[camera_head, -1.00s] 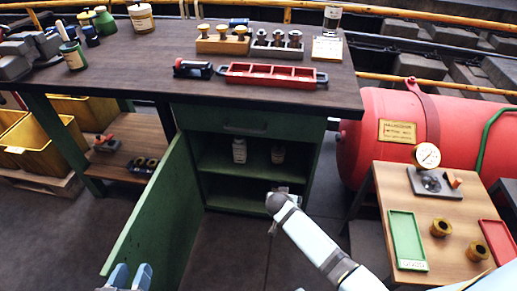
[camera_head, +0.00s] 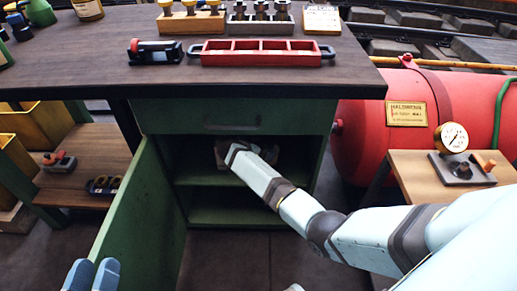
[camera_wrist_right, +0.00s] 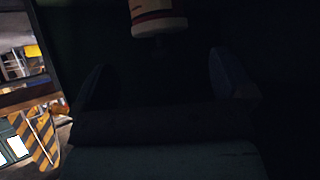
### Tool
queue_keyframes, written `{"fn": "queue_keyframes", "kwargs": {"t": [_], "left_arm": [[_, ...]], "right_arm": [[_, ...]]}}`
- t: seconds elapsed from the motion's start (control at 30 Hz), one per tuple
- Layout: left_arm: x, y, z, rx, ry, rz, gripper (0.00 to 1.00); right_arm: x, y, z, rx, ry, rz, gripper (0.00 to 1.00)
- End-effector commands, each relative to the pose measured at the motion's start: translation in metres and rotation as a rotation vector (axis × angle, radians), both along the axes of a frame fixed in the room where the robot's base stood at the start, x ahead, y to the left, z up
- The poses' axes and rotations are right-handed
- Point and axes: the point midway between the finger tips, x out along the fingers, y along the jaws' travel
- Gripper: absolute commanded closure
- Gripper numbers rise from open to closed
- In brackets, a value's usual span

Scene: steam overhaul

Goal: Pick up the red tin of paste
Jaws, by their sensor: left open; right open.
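No plainly red tin shows in either view. In the right wrist view a pale container with red bands (camera_wrist_right: 158,16) hangs in at the top edge, cut off by the frame; I cannot tell if it is the tin of paste. My right gripper (camera_wrist_right: 158,68) is open, its dark fingers apart, with the container beyond and between them, not held. In the head view my right arm reaches into the open green cabinet (camera_head: 237,117) and hides its gripper and much of the upper shelf. My left gripper (camera_head: 91,276) is open and empty at the bottom left.
The cabinet door (camera_head: 142,215) stands open on the left. The worktop (camera_head: 235,80) above carries a red divided tray (camera_head: 262,53) and a black clamp-like tool (camera_head: 153,51). A red tank (camera_head: 365,125) and a small side table (camera_head: 415,178) with a gauge (camera_head: 451,138) stand right.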

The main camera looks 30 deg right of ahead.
Motion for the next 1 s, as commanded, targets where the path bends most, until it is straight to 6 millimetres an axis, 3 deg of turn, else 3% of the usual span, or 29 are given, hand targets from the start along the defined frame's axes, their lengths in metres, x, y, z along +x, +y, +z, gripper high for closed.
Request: {"fn": "queue_keyframes", "kwargs": {"t": [0.5, 0.9, 1.0], "left_arm": [[0.000, -0.003, -0.040, 0.058, 0.102, -0.038, 0.57], [0.000, -0.003, -0.043, 0.066, 0.118, -0.043, 0.57], [0.000, -0.003, -0.043, 0.066, 0.118, -0.043, 0.57]], "right_arm": [[0.013, -0.053, -0.039, -0.001, 0.000, 0.001, 0.00], [0.014, -0.059, -0.042, 0.001, 0.000, 0.001, 0.00], [0.014, -0.059, -0.042, 0.001, 0.000, 0.001, 0.21]]}}
